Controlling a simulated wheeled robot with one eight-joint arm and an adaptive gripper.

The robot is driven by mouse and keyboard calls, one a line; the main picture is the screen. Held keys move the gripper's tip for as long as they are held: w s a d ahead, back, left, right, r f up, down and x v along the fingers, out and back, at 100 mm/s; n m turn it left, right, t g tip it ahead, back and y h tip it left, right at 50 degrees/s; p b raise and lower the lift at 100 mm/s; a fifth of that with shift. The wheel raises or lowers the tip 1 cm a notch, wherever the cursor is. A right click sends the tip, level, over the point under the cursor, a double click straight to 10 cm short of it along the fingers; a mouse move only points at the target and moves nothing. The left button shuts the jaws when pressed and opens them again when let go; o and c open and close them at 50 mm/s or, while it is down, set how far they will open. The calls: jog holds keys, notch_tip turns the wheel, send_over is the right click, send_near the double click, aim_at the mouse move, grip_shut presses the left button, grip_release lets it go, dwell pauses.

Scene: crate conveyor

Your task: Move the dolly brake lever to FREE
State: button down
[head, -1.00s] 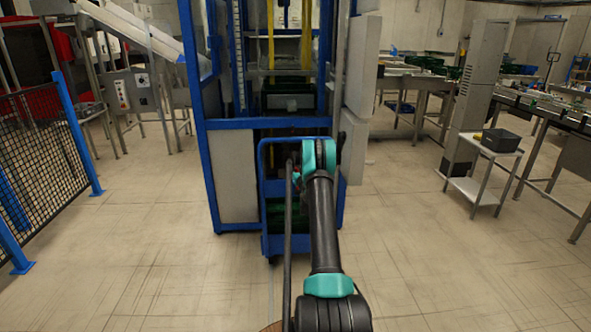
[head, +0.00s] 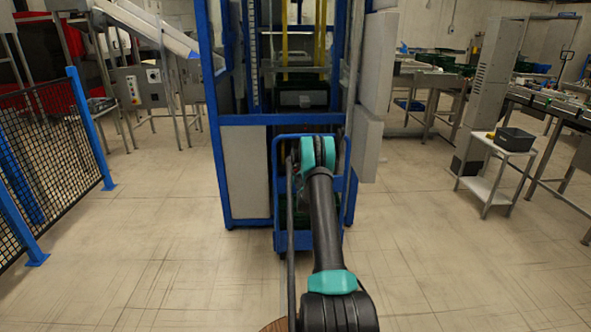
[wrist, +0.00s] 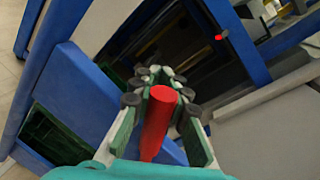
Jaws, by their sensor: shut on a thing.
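The blue dolly (head: 297,138) stands upright in front of the blue-framed tower, with my arm across its middle in the head view. In the wrist view, a red cylindrical handle (wrist: 158,118), which looks like the grip of the brake lever, lies between the fingers of my gripper (wrist: 162,90). The gripper is shut on it, with a green-padded finger on each side. A blue frame panel (wrist: 85,100) is close beside the fingers. In the head view my arm hides the gripper and the lever. No FREE marking can be read.
The tower (head: 225,185) rises directly behind the dolly. A mesh fence (head: 50,150) stands at the left. A small cart (head: 487,187) with a dark bin (head: 515,139) and a grey cabinet (head: 490,90) stand at the right. The floor on both sides of the dolly is clear.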

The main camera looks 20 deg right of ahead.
jog(key=shift+a+f, duration=0.25)
jog(key=shift+w+n, duration=0.1)
jog(key=shift+n, duration=0.2)
jog(key=c, duration=1.5)
grip_release()
jog(key=s+a+r, duration=0.1)
jog(key=s, duration=1.1)
jog(key=shift+a+r, duration=0.25)
jog(key=shift+a, duration=0.05)
